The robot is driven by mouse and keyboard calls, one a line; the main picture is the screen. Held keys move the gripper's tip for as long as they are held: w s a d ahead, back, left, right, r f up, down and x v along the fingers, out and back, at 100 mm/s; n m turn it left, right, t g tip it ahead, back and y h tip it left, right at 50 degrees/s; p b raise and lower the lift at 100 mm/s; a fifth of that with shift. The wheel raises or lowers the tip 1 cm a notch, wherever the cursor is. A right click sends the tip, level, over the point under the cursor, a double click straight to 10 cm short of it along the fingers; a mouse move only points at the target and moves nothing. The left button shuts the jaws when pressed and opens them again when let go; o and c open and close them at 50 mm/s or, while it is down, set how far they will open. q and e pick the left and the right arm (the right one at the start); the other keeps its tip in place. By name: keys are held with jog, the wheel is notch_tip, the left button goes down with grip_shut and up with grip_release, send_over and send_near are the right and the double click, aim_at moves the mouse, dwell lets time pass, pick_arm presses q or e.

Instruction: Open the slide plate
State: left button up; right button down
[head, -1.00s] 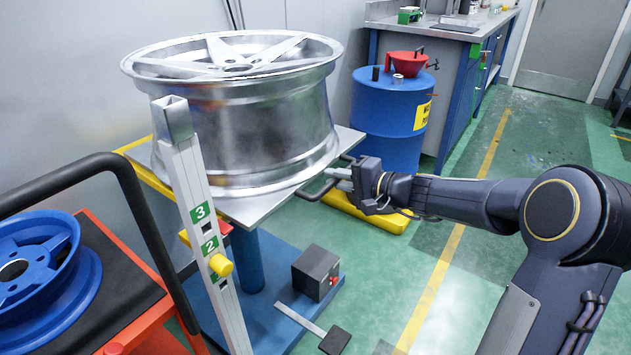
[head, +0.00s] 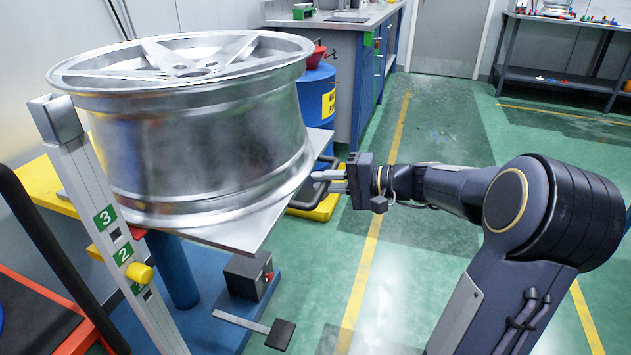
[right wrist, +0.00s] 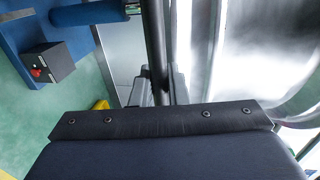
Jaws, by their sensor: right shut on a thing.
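The slide plate (head: 262,222) is a flat silver plate on a yellow frame (head: 48,192), on top of a blue column. A large shiny metal wheel (head: 200,145) lies flat on it. The plate's dark handle (right wrist: 156,45) runs between the fingers of my right gripper (right wrist: 160,88) in the right wrist view. My right gripper (head: 330,181) is at the plate's right edge in the head view, shut on the handle. Part of the handle is hidden by the fingers. My left gripper is not in view.
A grey measuring post (head: 112,225) with green number tags stands close in front of the wheel. A small dark box (head: 248,276) and a pedal (head: 280,334) are low by the base. A blue drum (head: 319,105) stands behind. Green floor to the right is clear.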

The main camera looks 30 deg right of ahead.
dwell(0.3)
jog(key=c, duration=1.5)
grip_release()
jog(key=p+v, duration=0.2)
jog(key=v, duration=0.5)
jog(key=shift+s+d, duration=0.25)
jog(key=shift+s, duration=0.1)
